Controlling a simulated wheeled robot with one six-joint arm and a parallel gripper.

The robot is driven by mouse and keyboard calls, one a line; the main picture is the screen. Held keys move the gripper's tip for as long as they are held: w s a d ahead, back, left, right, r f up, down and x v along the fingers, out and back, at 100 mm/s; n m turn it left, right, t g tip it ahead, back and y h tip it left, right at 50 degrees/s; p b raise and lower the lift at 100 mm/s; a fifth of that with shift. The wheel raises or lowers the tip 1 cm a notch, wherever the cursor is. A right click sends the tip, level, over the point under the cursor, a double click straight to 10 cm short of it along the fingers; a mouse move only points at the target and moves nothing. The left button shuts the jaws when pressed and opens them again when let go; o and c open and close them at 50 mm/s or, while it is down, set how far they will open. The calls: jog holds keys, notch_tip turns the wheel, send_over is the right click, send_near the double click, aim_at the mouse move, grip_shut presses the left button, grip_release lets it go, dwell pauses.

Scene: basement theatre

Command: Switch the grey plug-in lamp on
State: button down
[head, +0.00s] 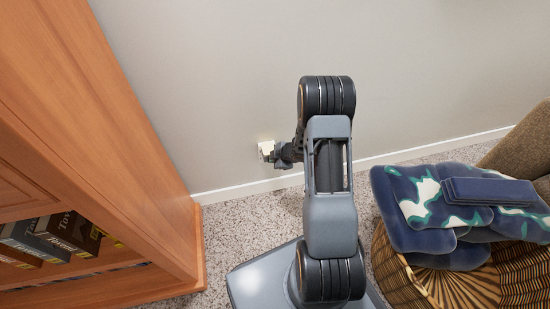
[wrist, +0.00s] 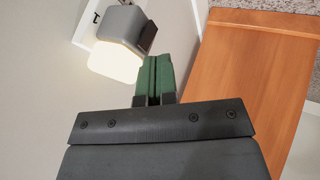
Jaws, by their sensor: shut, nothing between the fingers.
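The grey plug-in lamp (wrist: 118,25) sits on a white wall plate (wrist: 88,22) in the wrist view. Its pale front part (wrist: 112,66) glows a warm white, so it looks lit. A dark switch (wrist: 147,38) shows on the lamp's right side. My gripper (wrist: 154,62) is shut and empty, its green fingertips just below the switch in the picture. I cannot tell whether they touch it. In the head view the lamp (head: 266,148) is small and pale, low on the wall, with my gripper (head: 280,157) close at its right.
A wooden cabinet (head: 90,130) with boxed items (head: 60,232) on its shelf stands at the left. A wicker basket (head: 400,275) with blue patterned cushions (head: 430,215) is at the right, beside a brown seat (head: 530,145). Speckled carpet (head: 225,235) lies clear below the lamp.

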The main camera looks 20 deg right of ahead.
jog(key=p+v, duration=0.5)
jog(key=v, duration=0.6)
jog(key=shift+w+a+r+p, duration=0.25)
jog(key=shift+a+p, duration=0.05)
jog(key=shift+p, duration=0.1)
notch_tip(320, 180, up, 30)
jog(key=m+h+p, duration=0.6)
jog(key=m+p, duration=0.1)
jog(key=p, duration=0.8)
jog(key=s+a+r+m+g+p, duration=0.1)
jog(key=s+a+r+m+p, duration=0.1)
jog(key=s+a+r+p, duration=0.2)
jog(key=s+a+r+m+g+y+p, duration=0.1)
jog(key=s+a+r+p, duration=0.4)
jog(key=r, duration=0.6)
jog(key=s+a+r+m+g+y+p, duration=0.1)
jog(key=s+a+r+m+p, duration=0.3)
jog(key=s+r, duration=0.3)
jog(key=shift+r+p, duration=0.35)
jog(key=shift+p, duration=0.25)
jog(key=shift+s+a, duration=0.15)
